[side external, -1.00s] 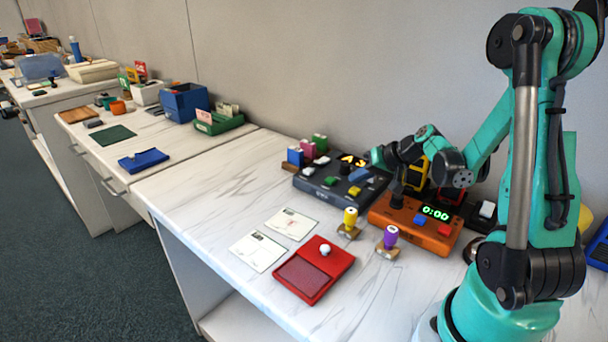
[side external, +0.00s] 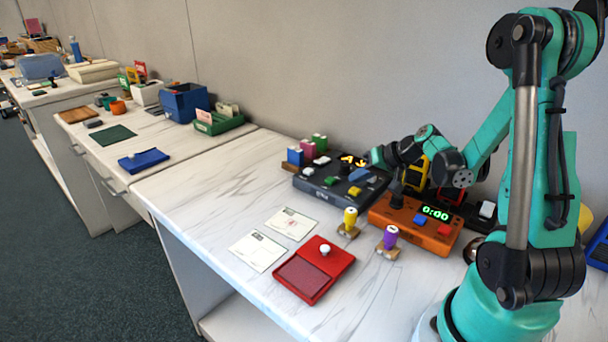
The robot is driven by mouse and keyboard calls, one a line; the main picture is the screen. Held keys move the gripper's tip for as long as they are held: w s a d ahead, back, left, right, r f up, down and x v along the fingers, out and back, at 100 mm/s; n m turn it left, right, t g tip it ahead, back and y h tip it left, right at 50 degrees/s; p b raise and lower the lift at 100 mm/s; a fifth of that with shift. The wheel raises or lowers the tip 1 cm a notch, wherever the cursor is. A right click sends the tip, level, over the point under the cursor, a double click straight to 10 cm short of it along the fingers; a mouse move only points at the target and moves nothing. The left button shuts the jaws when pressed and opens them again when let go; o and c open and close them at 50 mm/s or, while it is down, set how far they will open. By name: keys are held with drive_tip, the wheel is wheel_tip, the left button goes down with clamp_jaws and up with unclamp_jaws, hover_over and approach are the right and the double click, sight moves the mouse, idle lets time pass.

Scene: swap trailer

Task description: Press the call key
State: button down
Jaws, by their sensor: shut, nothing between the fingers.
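A dark console (side external: 315,188) with an amber display (side external: 353,161) lies on the white counter, left of my arm. It carries several coloured keys: white, grey, blue (side external: 354,191) and yellow (side external: 371,180). Labels are too small to read, so I cannot tell which is the call key. My gripper (side external: 397,200) is shut and empty. My wrist partly hides the area behind the display.
The timer has a green 0:00 display, a blue key and a red key. Yellow (side external: 349,222) and purple (side external: 390,238) stamps, a red ink pad (side external: 325,287) and two paper slips (side external: 258,251) lie in front. Coloured blocks stand behind the console. The counter's left part is clear.

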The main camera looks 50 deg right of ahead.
sight(358, 191)
drive_tip(key=shift+f, duration=0.1)
drive_tip(key=shift+f, duration=0.35)
drive_tip(key=shift+f, duration=0.5)
idle(0.9)
drive_tip(key=shift+r, duration=0.95)
drive_tip(key=shift+r, duration=2.5)
